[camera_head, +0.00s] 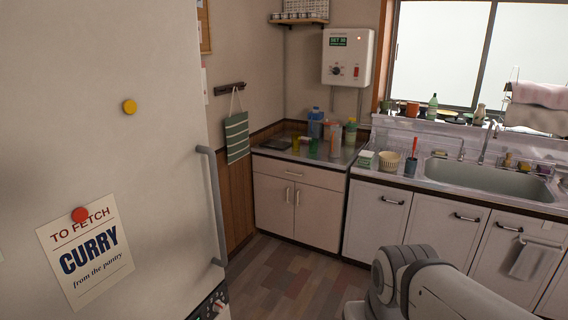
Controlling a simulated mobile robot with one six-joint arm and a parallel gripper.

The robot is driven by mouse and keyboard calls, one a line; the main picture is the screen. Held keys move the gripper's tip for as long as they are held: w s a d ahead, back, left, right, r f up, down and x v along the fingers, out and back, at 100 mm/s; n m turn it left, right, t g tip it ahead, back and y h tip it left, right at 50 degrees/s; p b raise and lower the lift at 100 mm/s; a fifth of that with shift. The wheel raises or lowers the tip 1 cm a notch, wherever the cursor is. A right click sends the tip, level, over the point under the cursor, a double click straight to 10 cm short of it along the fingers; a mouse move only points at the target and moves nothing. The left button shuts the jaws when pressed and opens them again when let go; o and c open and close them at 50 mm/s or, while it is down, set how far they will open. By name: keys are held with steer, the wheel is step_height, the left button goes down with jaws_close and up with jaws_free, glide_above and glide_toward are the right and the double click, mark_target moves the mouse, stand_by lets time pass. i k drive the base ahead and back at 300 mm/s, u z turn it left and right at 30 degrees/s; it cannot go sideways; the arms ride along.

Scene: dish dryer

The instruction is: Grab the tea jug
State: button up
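I cannot make out a tea jug for certain in the head view. Several small containers stand on the corner counter (277,152), among them a blue bottle (315,124), a yellow-green bottle (350,132) and a green cup (313,145). They are too small to tell apart well. A large white door (150,160), like a fridge door, fills the left side and looks shut. Its long grey vertical handle (215,205) is on its right edge. A part of my arm shows at the bottom right; my gripper is out of view.
A steel sink (490,180) in a counter runs along the right, below a window. White cabinets (380,220) stand under it, with a cloth (527,262) hanging. A note (86,252) hangs on the white door. The wooden floor (280,280) in the middle is clear.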

mark_target(335, 135)
steer(key=u, duration=0.2)
steer(key=i, duration=1.8)
steer(key=z, duration=0.4)
steer(key=i, duration=1.15)
steer(key=z, duration=0.3)
steer(key=i, duration=0.95)
steer(key=z, duration=0.45)
